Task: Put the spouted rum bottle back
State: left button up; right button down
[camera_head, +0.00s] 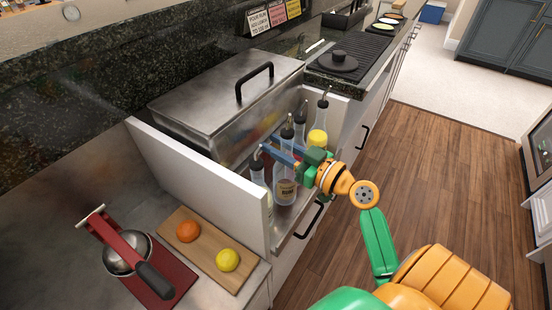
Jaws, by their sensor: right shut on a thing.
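The rum bottle (285,188) is clear glass with a dark pour spout on top and a pale label low on its body. It looks upright in the narrow steel bottle well (300,218) at the front of the counter. My right gripper (278,150), with blue fingers, is shut on its upper part and hides some of it. I cannot tell whether the bottle's base touches the well floor. My left gripper is not in view.
A bottle with yellow contents (317,137) and another spouted bottle (299,128) stand behind; one more (257,174) stands to the left. A white panel (195,175) and a lidded steel bin (230,95) border the well. A cutting board (205,242) holds fruit.

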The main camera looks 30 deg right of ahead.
notch_tip(320, 180, down, 2)
jog(key=shift+f, duration=0.2)
jog(key=shift+f+b, duration=0.2)
jog(key=shift+b, duration=0.2)
jog(key=c, duration=0.6)
grip_release()
jog(key=shift+r, duration=0.1)
